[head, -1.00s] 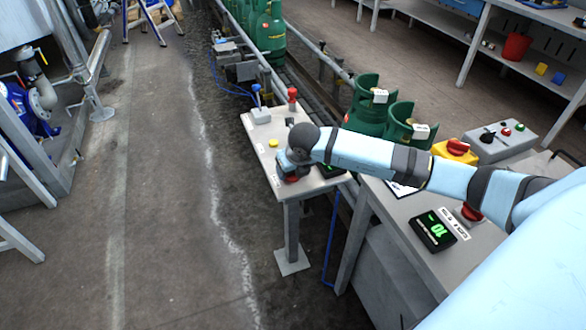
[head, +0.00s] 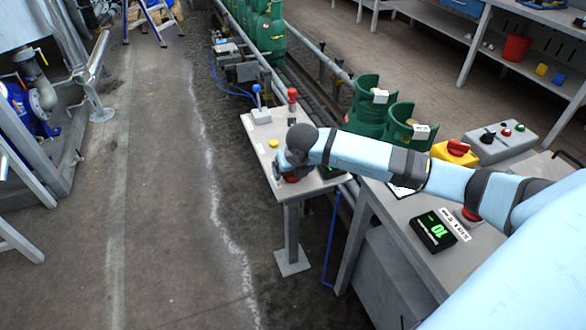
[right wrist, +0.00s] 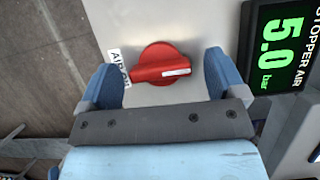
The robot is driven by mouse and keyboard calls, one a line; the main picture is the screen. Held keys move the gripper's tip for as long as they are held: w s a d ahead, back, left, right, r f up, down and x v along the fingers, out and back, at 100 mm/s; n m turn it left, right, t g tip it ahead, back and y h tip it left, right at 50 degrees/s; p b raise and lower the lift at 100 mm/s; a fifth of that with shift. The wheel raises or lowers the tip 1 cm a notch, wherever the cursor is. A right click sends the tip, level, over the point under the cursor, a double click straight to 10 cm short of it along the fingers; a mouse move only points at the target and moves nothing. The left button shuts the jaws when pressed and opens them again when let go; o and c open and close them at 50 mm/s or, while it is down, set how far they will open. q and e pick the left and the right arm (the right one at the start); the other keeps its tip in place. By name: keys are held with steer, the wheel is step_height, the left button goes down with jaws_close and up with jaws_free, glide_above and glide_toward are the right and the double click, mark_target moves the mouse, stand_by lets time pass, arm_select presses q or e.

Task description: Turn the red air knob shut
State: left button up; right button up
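The red air knob (right wrist: 158,64) is a round red dial with a raised bar and a white mark pointing right in the right wrist view. A partly hidden label lies on its left. In the head view only a red edge of the knob (head: 291,179) shows below my right gripper (head: 281,171). In the right wrist view my right gripper (right wrist: 163,68) is open, with one blue fingertip on each side of the knob. The green stopper air display (right wrist: 280,50) reads 5.0 bar. My left gripper is out of view.
The knob's small grey table (head: 262,135) also bears a yellow button (head: 273,143), a blue-topped lever (head: 257,98) and a red-topped post (head: 292,97). Green cylinders (head: 368,100) stand behind it. A larger bench with a green display (head: 433,231) is at right.

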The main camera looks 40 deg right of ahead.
steer(key=v, duration=1.4)
steer(key=shift+p, duration=0.45)
steer(key=shift+f, duration=0.1)
